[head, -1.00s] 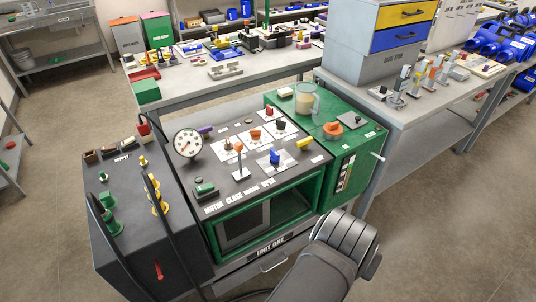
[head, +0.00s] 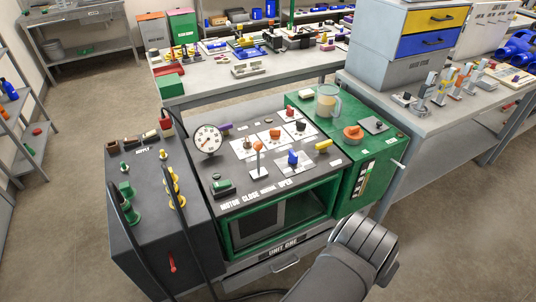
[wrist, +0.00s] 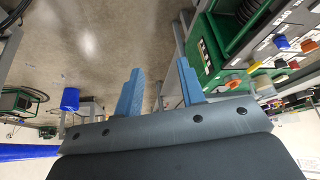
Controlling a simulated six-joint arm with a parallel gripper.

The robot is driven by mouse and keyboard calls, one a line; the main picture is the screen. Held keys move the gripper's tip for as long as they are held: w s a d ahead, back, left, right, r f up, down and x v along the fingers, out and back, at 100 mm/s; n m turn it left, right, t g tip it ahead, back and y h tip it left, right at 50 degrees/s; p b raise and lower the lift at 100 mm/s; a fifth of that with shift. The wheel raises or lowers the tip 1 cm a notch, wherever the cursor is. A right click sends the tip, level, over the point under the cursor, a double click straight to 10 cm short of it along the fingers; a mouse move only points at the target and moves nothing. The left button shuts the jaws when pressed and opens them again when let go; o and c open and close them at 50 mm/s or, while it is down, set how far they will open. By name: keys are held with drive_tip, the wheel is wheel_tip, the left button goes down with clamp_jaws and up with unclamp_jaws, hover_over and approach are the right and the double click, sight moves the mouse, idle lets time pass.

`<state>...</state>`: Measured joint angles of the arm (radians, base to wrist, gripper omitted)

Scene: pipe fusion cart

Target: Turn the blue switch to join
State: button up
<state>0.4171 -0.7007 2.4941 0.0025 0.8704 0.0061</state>
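The blue switch (head: 293,159) stands on a white plate on the dark sloped top panel of the cart, right of the orange-knobbed lever (head: 258,147). The switch also shows in the wrist view (wrist: 281,42) at the upper right. Its label is too small to read. My gripper (wrist: 160,85) shows two blue fingers spread apart with nothing between them. The fingers are over the floor, left of the cart in the wrist view, clear of the switch. In the head view my arm's dark links show at the bottom, and the fingertips are not visible.
A round gauge (head: 207,139), a green button (head: 222,187) and a yellow handle (head: 324,145) sit around the panel. A green box (head: 345,170) with a jug (head: 327,100) adjoins at the right. A black supply box (head: 155,215) with cables stands left. Open floor lies in front.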

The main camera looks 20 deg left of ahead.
drive_tip(key=w+d+f+m+y, duration=0.2)
drive_tip(key=w+d+f+m, duration=0.1)
drive_tip(key=w, duration=0.7)
drive_tip(key=r+n+g+y, duration=0.2)
drive_tip(key=n+y, duration=0.1)
drive_tip(key=n, duration=1.4)
hover_over(294, 153)
drive_tip(key=s+d, duration=0.5)
drive_tip(key=x, duration=1.7)
drive_tip(key=shift+w+a+f, duration=0.1)
drive_tip(key=shift+w+a, duration=0.1)
drive_tip(key=shift+a, duration=0.15)
clamp_jaws()
